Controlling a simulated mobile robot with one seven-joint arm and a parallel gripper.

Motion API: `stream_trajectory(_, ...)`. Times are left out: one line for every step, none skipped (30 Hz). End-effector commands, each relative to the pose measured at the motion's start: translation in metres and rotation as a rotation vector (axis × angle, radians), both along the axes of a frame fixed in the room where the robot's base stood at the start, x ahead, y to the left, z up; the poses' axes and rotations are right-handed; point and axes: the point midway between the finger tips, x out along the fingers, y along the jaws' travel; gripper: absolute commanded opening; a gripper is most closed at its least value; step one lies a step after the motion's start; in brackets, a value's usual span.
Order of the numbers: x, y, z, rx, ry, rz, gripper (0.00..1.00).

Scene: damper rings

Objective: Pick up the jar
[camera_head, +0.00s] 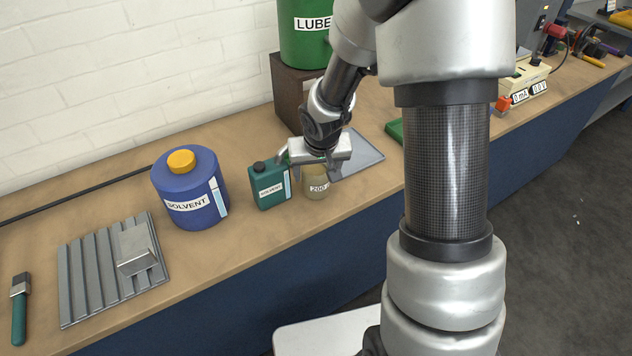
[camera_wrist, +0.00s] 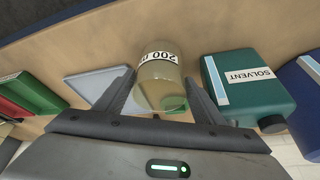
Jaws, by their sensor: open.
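The jar (camera_head: 315,184) is a small yellowish see-through jar with a white "200" label. It stands on the workbench (camera_head: 262,224) just right of a green solvent can. My gripper (camera_head: 308,170) is above and around the top of the jar, and hides part of it in the head view. In the wrist view the jar (camera_wrist: 160,76) lies between the two fingers of my gripper (camera_wrist: 155,92). The fingers are spread, with a gap on the left side of the jar; I cannot tell whether the right finger touches it.
The green solvent can (camera_head: 269,186) stands close beside the jar. A blue solvent drum (camera_head: 187,196) stands further left, near a ribbed metal plate (camera_head: 92,280). A grey tray (camera_head: 362,155) lies to the right. A green lube drum (camera_head: 305,45) stands on a dark box (camera_head: 290,92) behind.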

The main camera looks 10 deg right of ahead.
Motion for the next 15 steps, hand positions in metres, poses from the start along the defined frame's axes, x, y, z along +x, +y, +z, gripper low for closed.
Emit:
stream_trajectory(0.0014, -0.0001, -0.0041, 0.0, 0.001, 0.0, 0.63)
stream_trajectory(0.002, -0.0002, -0.0048, 0.0, 0.0, 0.0, 0.63)
stream_trajectory(0.0024, -0.0003, -0.0052, 0.0, 0.0, -0.001, 0.63)
stream_trajectory(0.0026, -0.0004, -0.0051, 0.0, -0.001, -0.001, 0.63)
stream_trajectory(0.0026, -0.0004, -0.005, 0.0, -0.001, -0.001, 0.63)
stream_trajectory(0.0026, -0.0005, -0.0048, 0.0, -0.001, -0.001, 0.63)
stream_trajectory(0.0026, -0.0004, -0.0047, 0.0, -0.001, -0.001, 0.63)
stream_trajectory(0.0025, -0.0005, -0.0047, 0.0, -0.001, -0.001, 0.63)
stream_trajectory(0.0025, -0.0005, -0.0047, 0.0, -0.001, -0.001, 0.61)
stream_trajectory(0.0024, -0.0004, -0.0047, 0.0, -0.001, -0.001, 0.56)
stream_trajectory(0.0023, -0.0004, -0.0047, 0.0, -0.001, -0.001, 0.51)
stream_trajectory(0.0022, -0.0004, -0.0047, 0.0, 0.0, -0.001, 0.44)
stream_trajectory(0.0022, -0.0004, -0.0047, 0.0, 0.0, -0.001, 0.39)
stream_trajectory(0.0022, -0.0005, -0.0047, 0.0, 0.0, -0.001, 0.34)
stream_trajectory(0.0022, -0.0005, -0.0047, 0.0, 0.0, -0.001, 0.31)
